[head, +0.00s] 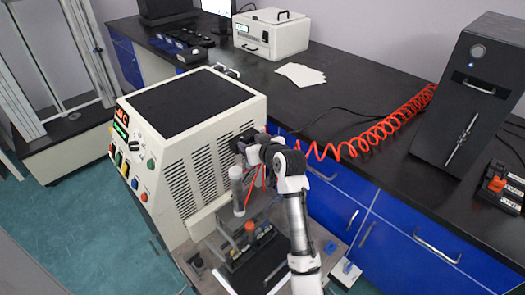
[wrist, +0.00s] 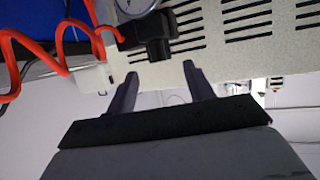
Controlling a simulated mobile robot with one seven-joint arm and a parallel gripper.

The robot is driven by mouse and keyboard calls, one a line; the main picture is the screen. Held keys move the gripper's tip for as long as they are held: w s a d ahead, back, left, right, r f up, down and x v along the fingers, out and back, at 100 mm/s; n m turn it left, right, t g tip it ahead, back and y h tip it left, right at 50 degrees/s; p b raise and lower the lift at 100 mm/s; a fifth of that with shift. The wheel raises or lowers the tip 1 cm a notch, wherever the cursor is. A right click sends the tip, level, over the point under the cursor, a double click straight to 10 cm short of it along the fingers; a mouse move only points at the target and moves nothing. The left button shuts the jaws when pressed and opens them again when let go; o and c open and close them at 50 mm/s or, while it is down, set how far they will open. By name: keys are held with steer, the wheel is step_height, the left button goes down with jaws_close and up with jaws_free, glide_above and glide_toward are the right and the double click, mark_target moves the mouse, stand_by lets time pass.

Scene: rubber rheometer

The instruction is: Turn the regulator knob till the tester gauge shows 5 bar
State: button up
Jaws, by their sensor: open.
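The tester is the cream machine (head: 190,130) with vented side panels and a front control panel. In the wrist view a small round gauge (wrist: 135,5) shows at the top edge, cut off; its reading cannot be made out. Just below it is the black regulator with its knob (wrist: 157,48), against the vented panel. My gripper (wrist: 160,70) is open and empty, its two fingers pointing toward the panel, with the knob just beyond and between the fingertips, apart from them. In the head view my gripper (head: 243,142) is beside the tester's right side; the arm hides the regulator.
A coiled red air hose (head: 375,135) runs from the bench to the tester and passes close to my gripper at the left of the wrist view (wrist: 60,60). A black bench (head: 345,85) with blue cabinets stands behind. Teal floor (head: 70,225) is clear at left.

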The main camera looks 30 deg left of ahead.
steer(key=b+v, duration=0.1)
steer(key=v, duration=0.6)
steer(key=shift+d, duration=0.2)
steer(key=shift+s, duration=0.1)
stand_by(1.0)
